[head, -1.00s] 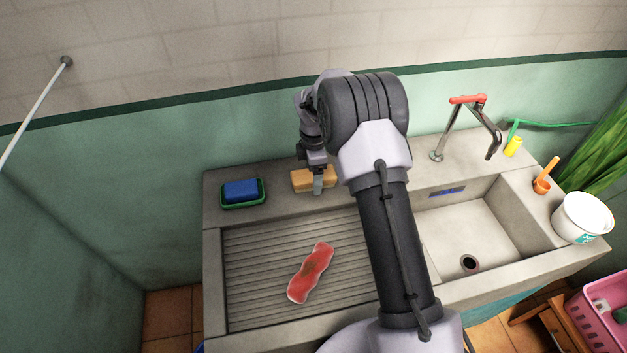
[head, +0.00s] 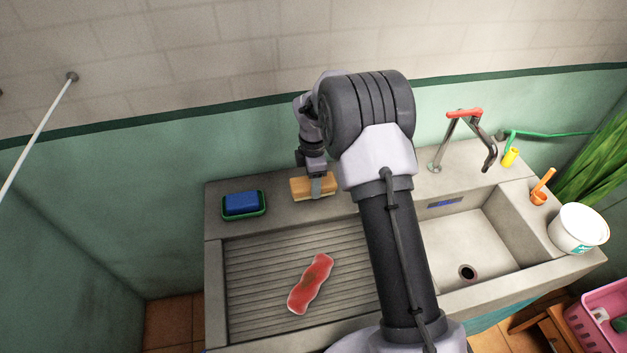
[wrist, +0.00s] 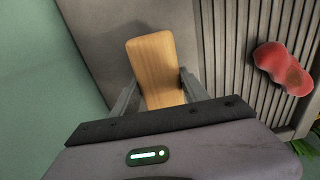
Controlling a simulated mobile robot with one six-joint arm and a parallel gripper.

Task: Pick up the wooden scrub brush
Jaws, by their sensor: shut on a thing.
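The wooden scrub brush (head: 301,188) is a light-brown block on the back ledge of the concrete sink, right of the blue soap. It also shows in the wrist view (wrist: 153,66), its long side running up between the fingers. My gripper (head: 318,186) points down at it and is shut on it, with one finger on each side (wrist: 158,92). The brush looks level and at or very near the ledge; I cannot tell whether it touches. Its underside is hidden, and my arm hides the ledge to its right.
A blue soap block (head: 242,203) sits in a green dish (head: 261,211) to the left. A red cloth-like thing (head: 311,283) lies on the ribbed drainboard (head: 255,270). The tap (head: 444,142) and a white bucket (head: 578,230) stand right. The green wall (head: 200,140) is close behind.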

